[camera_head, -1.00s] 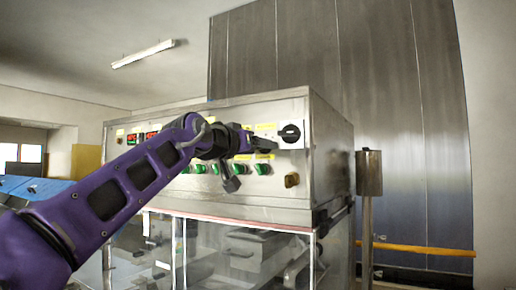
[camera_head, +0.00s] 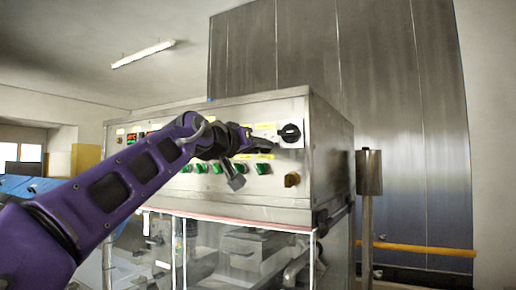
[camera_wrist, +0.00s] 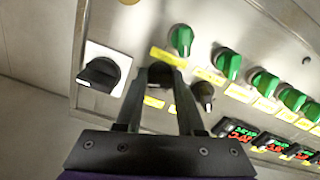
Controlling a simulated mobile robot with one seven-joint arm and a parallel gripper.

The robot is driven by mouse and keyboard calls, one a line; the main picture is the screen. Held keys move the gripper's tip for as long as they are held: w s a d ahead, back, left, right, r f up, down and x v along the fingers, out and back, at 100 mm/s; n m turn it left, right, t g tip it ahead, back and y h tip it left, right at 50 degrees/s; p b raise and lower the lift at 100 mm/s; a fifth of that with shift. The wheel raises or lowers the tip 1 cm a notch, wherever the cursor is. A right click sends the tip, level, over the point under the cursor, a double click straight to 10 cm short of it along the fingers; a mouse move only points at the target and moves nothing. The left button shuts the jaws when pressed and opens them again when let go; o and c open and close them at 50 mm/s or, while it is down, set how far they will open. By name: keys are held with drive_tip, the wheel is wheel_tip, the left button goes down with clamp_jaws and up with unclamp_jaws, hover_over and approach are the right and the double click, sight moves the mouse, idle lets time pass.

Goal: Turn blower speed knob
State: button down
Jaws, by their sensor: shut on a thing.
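My gripper (camera_wrist: 157,76) is at the upper right of the machine's control panel in the head view (camera_head: 268,144). In the wrist view its two fingers stand on either side of a small dark knob (camera_wrist: 160,73) and are shut on it. The fingers partly cover this knob, and in the head view the gripper hides it. Yellow labels sit around it, too small to read, so I cannot confirm from them that it is the blower speed knob.
A larger black rotary switch (camera_wrist: 100,74) on a white plate is close beside the gripper; it also shows in the head view (camera_head: 290,133). Several green knobs (camera_wrist: 228,63), another dark knob (camera_wrist: 203,92) and red displays (camera_wrist: 272,143) share the panel. A post (camera_head: 368,175) stands at right.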

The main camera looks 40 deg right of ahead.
drive_tip(key=n, duration=0.6)
idle(0.6)
drive_tip(key=c, duration=0.5)
unclamp_jaws()
drive_tip(key=shift+s, duration=0.1)
drive_tip(key=b+v, duration=0.2)
drive_tip(key=v, duration=1.5)
drive_tip(key=shift+s+a, duration=0.15)
drive_tip(key=shift+a, duration=0.05)
